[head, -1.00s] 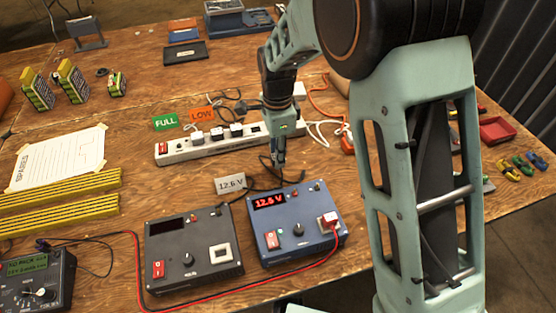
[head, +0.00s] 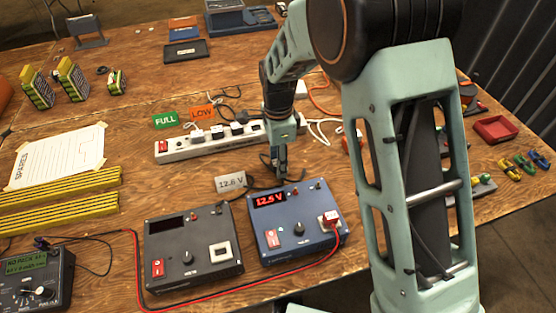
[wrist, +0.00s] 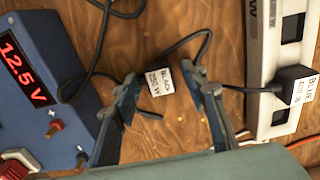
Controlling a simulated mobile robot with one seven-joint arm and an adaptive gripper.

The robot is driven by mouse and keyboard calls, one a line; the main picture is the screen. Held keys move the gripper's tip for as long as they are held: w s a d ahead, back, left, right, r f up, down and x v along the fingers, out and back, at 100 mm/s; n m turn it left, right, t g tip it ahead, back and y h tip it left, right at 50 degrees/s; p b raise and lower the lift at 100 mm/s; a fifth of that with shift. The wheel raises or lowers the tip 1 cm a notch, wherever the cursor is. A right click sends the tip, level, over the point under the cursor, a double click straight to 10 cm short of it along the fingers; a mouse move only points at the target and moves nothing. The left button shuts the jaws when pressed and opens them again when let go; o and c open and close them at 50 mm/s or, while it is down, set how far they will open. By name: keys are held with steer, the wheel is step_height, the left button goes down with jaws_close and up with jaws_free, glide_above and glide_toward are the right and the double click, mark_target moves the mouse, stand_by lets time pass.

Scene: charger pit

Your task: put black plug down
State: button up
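The black plug (wrist: 160,81) shows in the wrist view as a small white label reading "BLACK 230 W", with a dark cord beside it. It lies over the wooden table between and just beyond my fingertips. My gripper (wrist: 162,88) points down with its fingers apart, and a gap shows on each side of the label. In the head view my gripper (head: 279,168) is low over the table, between the power strip (head: 178,151) and the blue charger (head: 328,205). The plug is too small and dark to make out there.
The grey charger (head: 165,270) stands left of the blue one, with a "12.6 V" card (head: 230,183) behind it. Another plug, labelled "BLUE" (wrist: 295,87), sits in the strip. Loose black cords lie around my gripper. Bare wood shows left of the chargers.

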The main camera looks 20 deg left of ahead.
step_height(320, 180, up, 12)
steer(key=p, duration=0.1)
steer(key=shift+r+p, duration=0.2)
steer(key=shift+p, duration=0.1)
stand_by(0.5)
